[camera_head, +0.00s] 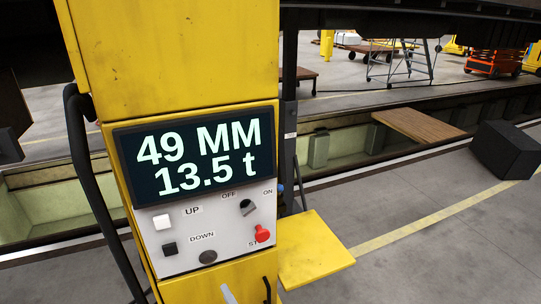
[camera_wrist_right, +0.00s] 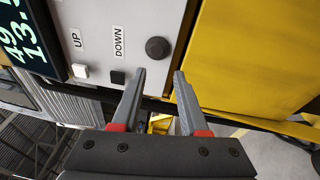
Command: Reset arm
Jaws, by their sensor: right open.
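The yellow lifting column (camera_head: 175,50) carries a display (camera_head: 195,155) reading "49 MM" and "13.5 t". Below it is a grey control panel (camera_head: 225,232) with a white UP button (camera_head: 162,222), a black DOWN button (camera_head: 169,249), a round dark knob (camera_head: 208,257), an OFF/ON switch (camera_head: 247,207) and a red stop button (camera_head: 262,234). In the right wrist view my right gripper (camera_wrist_right: 160,75) is open and empty, its fingertips pointing at the panel, below the round knob (camera_wrist_right: 158,49). In the head view only a little of it shows at the bottom edge. My left gripper is not in view.
A yellow plate (camera_head: 313,250) juts out right of the column. A black hose (camera_head: 85,150) runs along its left side. Behind are a pit with a brown board (camera_head: 418,124) across it, and a black box (camera_head: 507,150).

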